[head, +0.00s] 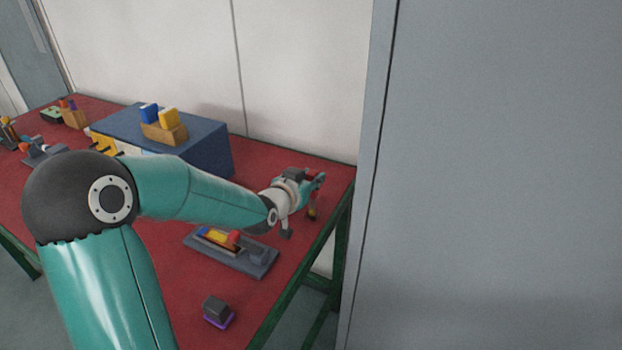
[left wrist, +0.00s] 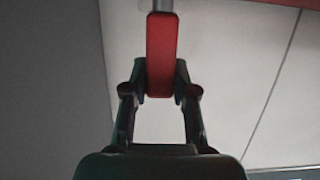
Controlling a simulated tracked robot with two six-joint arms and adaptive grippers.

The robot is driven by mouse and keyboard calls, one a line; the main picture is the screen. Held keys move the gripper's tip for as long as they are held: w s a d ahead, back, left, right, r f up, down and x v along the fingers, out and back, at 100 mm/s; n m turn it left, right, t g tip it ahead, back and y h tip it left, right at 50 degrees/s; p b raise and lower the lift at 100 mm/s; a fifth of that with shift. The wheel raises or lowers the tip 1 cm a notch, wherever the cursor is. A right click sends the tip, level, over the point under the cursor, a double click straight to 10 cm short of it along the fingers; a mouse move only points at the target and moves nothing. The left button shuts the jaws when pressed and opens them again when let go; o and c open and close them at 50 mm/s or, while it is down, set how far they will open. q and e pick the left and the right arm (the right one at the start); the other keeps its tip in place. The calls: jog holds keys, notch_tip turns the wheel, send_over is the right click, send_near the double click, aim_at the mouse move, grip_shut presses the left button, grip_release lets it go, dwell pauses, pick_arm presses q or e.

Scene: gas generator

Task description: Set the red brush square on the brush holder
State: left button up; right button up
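My left gripper (head: 316,183) is at the far right end of the red table, above its surface. In the left wrist view, its two dark fingers (left wrist: 161,92) close on the sides of a red block (left wrist: 161,50), which I take as the red brush; a grey rod shows beyond it. In the head view, a small dark-red piece (head: 312,205) hangs below the gripper. A wooden block (head: 164,133) with blue and yellow pieces stands on a blue box; it may be the brush holder, but I cannot tell for sure. My right gripper is out of view.
A grey tray (head: 206,250) with yellow, red and blue pieces lies near the gripper. A dark block with a purple base (head: 217,311) sits at the front. The blue box (head: 211,155) stands behind my arm. A grey panel (head: 490,170) rises beyond the table's right edge.

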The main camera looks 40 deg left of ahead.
pick_arm(q)
jog(key=o, duration=0.4)
jog(key=shift+o, duration=0.2)
jog(key=shift+s, duration=0.1)
jog(key=v, duration=1.1)
jog(key=shift+s+d, duration=0.2)
jog(key=shift+s, duration=0.15)
jog(key=shift+r, duration=0.1)
